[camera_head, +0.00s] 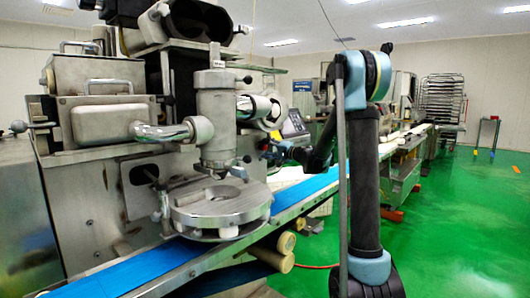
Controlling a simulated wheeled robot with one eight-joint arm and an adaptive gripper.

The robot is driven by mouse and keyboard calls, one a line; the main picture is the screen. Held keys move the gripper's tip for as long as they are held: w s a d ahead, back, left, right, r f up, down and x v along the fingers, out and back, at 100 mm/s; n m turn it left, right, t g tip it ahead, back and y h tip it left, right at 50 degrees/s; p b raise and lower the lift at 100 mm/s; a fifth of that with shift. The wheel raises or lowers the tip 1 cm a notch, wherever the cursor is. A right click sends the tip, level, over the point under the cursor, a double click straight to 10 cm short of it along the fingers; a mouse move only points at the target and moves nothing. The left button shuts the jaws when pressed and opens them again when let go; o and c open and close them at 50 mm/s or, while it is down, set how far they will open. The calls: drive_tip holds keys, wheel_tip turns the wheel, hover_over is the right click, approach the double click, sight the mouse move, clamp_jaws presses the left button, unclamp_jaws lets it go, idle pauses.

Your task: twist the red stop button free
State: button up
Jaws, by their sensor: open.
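I cannot make out the red stop button in the head view; it may be hidden behind my arm or the machine, or be too small to see. The encrusting machine (105,110) is a large grey metal body filling the left half, with a vertical cylinder (217,115) above a round metal disc (222,204). My gripper (268,152) is small and dark in this view, just right of the cylinder and above the blue belt. It appears open, with nothing visible in it. Its fingertips are hard to separate from the machine parts behind, and I cannot tell whether it touches anything.
A blue conveyor belt (125,277) runs diagonally under the disc toward the back right. A small panel with a dark screen (293,125) stands behind my gripper. A tall rack (441,98) stands at the back right. The green floor (465,225) on the right is mostly clear.

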drive_tip(key=v, duration=1.1)
drive_tip(key=shift+d, duration=0.25)
drive_tip(key=shift+s+f, duration=0.1)
drive_tip(key=shift+s, duration=0.05)
drive_tip(key=s+d+f+n+g+h, duration=0.1)
drive_tip(key=s+f+n+g+h, duration=0.3)
drive_tip(key=s, duration=0.8)
drive_tip(key=s+d+f+g+h, duration=0.1)
drive_tip(key=s+f+h, duration=0.1)
drive_tip(key=s+f, duration=0.65)
drive_tip(key=s+d+f+g+h, duration=0.1)
drive_tip(key=s+d+f+h, duration=0.1)
drive_tip(key=s+d, duration=0.3)
drive_tip(key=s+d+f+g+h, duration=0.1)
drive_tip(key=s+d+f+h, duration=0.2)
drive_tip(key=s, duration=0.8)
drive_tip(key=s+d+f+g+h, duration=0.1)
drive_tip(key=s+d+f+h, duration=0.2)
drive_tip(key=s+d+f, duration=0.3)
drive_tip(key=s+d, duration=0.1)
drive_tip(key=s, duration=0.2)
drive_tip(key=shift+d+f+n+g, duration=0.25)
drive_tip(key=shift+d+n+g, duration=0.05)
drive_tip(key=shift+n+g, duration=0.1)
drive_tip(key=shift+s, duration=0.15)
drive_tip(key=c, duration=0.4)
drive_tip(key=shift+a, duration=0.15)
drive_tip(key=shift+c, duration=0.4)
